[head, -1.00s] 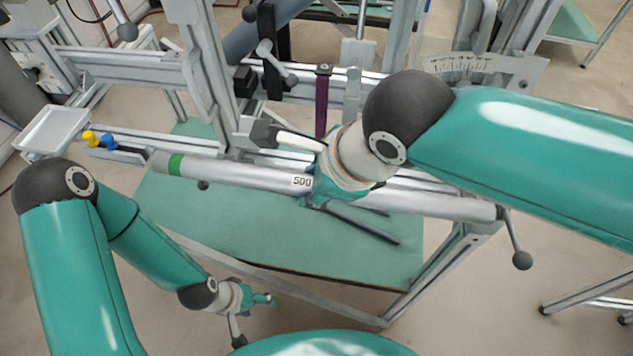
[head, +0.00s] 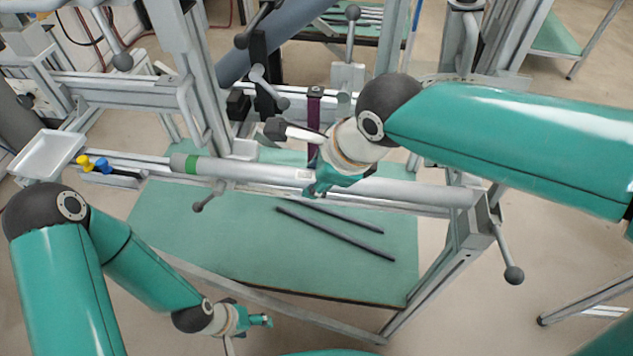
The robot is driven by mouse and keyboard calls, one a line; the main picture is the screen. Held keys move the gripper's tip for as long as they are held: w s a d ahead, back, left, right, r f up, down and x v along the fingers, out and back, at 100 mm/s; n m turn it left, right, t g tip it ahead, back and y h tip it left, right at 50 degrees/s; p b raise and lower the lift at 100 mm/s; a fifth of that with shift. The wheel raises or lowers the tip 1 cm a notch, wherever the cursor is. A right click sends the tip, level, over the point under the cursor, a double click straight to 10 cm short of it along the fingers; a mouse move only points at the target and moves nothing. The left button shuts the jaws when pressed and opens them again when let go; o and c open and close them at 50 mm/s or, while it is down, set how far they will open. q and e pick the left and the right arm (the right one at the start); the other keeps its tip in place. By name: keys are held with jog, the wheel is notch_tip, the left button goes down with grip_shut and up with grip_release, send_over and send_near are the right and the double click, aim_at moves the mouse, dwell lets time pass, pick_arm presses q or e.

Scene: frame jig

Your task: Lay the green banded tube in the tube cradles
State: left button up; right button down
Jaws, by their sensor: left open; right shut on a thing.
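The green banded tube (head: 240,172) is a long silver tube with a green band (head: 190,163) near its left end. It lies nearly level across the picture, along the front rail of the frame jig. My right gripper (head: 318,180) is shut on it near its middle and covers part of it. The cradles are not clearly visible, and I cannot tell whether the tube touches them or hangs just above. My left gripper (head: 262,321) is open and empty, low in front of the jig, well apart from the tube.
Two dark rods (head: 335,235) lie on the green shelf (head: 220,235) below the tube. A lever with a ball knob (head: 513,275) hangs at the right rail end. A white tray (head: 48,153) and yellow and blue pieces (head: 94,164) are at the left. A purple strap (head: 314,120) hangs behind.

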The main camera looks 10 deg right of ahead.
jog(key=w+d+f, duration=0.1)
jog(key=w+d, duration=0.3)
jog(key=d, duration=0.5)
jog(key=shift+w+d+f, duration=0.2)
jog(key=shift+w+f, duration=0.05)
jog(key=shift+f, duration=0.05)
dwell(1.0)
jog(key=shift+f, duration=0.25)
dwell(0.7)
jog(key=c, duration=0.7)
grip_release()
